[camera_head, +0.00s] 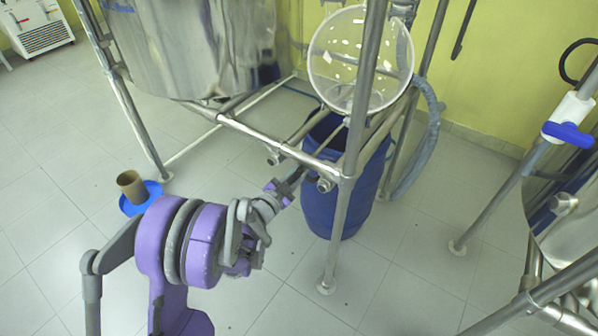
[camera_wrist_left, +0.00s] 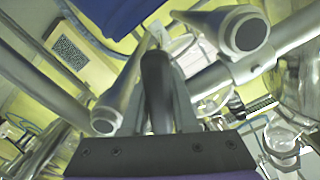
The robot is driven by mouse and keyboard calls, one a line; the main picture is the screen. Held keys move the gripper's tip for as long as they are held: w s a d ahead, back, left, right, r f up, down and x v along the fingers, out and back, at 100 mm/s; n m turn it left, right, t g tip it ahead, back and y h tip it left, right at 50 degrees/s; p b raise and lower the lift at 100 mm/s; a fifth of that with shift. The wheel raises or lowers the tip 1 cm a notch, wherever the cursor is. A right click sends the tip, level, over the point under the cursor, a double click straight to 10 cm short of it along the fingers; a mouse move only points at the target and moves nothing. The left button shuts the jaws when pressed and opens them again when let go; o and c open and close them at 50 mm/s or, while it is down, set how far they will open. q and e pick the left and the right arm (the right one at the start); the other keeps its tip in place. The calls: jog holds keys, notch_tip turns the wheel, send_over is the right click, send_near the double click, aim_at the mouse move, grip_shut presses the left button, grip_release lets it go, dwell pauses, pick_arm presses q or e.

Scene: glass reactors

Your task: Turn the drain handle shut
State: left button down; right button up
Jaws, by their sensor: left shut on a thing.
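My left gripper (camera_head: 291,182) reaches in from the left, at the lower front rail of the steel frame. In the left wrist view its fingers (camera_wrist_left: 156,80) are shut on a dark, rounded bar-like handle (camera_wrist_left: 157,92), which stands lengthwise between them. In the head view this handle is too small and covered to make out, and I cannot tell its turn angle. A blue handle (camera_head: 568,134) on a white valve (camera_head: 572,106) shows at the far right, well apart from my left gripper. My right gripper is not in view.
Steel frame tubes (camera_head: 345,215) stand close around the left gripper, with tube ends (camera_wrist_left: 246,32) near it in the wrist view. A blue drum (camera_head: 335,210) stands behind the post. A round glass vessel (camera_head: 335,60) hangs above. A brown cup (camera_head: 131,188) is on a blue dish (camera_head: 150,197).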

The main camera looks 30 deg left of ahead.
pick_arm(q)
jog(key=m, duration=0.6)
jog(key=shift+d+f, duration=0.1)
jog(key=m, duration=0.5)
jog(key=shift+f+b, duration=0.1)
jog(key=shift+b, duration=0.25)
jog(key=shift+m, duration=0.5)
jog(key=c, duration=0.7)
grip_release()
jog(key=shift+s, duration=0.1)
